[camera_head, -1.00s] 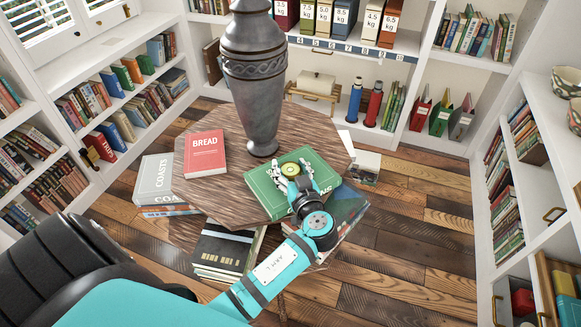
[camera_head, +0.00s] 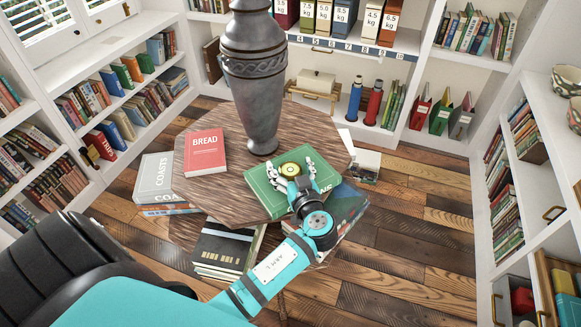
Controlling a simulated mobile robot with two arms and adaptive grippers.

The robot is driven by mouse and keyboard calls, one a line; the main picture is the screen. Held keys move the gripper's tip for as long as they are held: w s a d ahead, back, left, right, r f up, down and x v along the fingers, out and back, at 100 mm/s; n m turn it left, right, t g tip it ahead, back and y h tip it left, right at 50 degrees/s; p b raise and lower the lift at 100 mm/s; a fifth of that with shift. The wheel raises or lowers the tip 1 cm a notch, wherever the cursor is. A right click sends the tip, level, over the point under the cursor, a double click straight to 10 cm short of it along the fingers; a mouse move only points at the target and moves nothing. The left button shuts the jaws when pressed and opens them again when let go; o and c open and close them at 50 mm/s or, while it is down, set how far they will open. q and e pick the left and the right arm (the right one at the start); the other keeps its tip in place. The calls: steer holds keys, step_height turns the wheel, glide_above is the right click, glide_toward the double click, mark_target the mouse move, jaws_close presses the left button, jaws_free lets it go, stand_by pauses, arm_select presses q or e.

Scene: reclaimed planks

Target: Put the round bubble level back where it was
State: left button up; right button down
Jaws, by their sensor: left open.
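The round bubble level (camera_head: 290,169) is a small disc with a yellow-green centre and a dark rim. It lies on the green book (camera_head: 268,196) on the round wooden table. My left gripper (camera_head: 291,174) is open, with its fingers spread on either side of the level, low over the green book. Whether the fingers touch the level I cannot tell. My left arm covers part of the book's front edge. My right gripper is not in view.
A tall grey metal vase (camera_head: 254,80) stands just behind the level on the wooden table (camera_head: 222,202). A red BREAD book (camera_head: 205,152) lies to the left. More books are stacked below the tabletop. Shelves surround the open plank floor.

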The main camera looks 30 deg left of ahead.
arm_select(q)
steer(key=b+v, duration=0.2)
steer(key=v, duration=1)
steer(key=shift+b, duration=0.4)
